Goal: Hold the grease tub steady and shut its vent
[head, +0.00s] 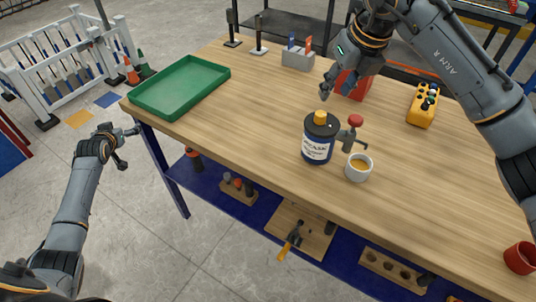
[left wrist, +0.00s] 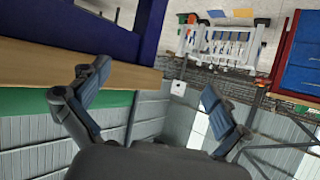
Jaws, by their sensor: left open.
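The grease tub (head: 317,143) stands upright on the wooden table in the head view, a dark blue can with a white label. A yellow cap (head: 320,117) sits on its top; I cannot tell whether this vent is open or shut. A tap with a red knob (head: 355,120) sticks out of its right side. My left gripper (head: 130,148) is open and empty, off the table's left front edge; its parted fingers also show in the left wrist view (left wrist: 152,92). My right gripper (head: 338,88) looks open, above the table behind the tub, touching nothing I can make out.
A white cup (head: 359,167) with amber contents stands by the tap. A green tray (head: 180,88) lies at the table's left end. A red box (head: 353,85), a grey holder (head: 298,60) and a yellow device (head: 423,105) stand farther back. A red cup (head: 520,258) is at right.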

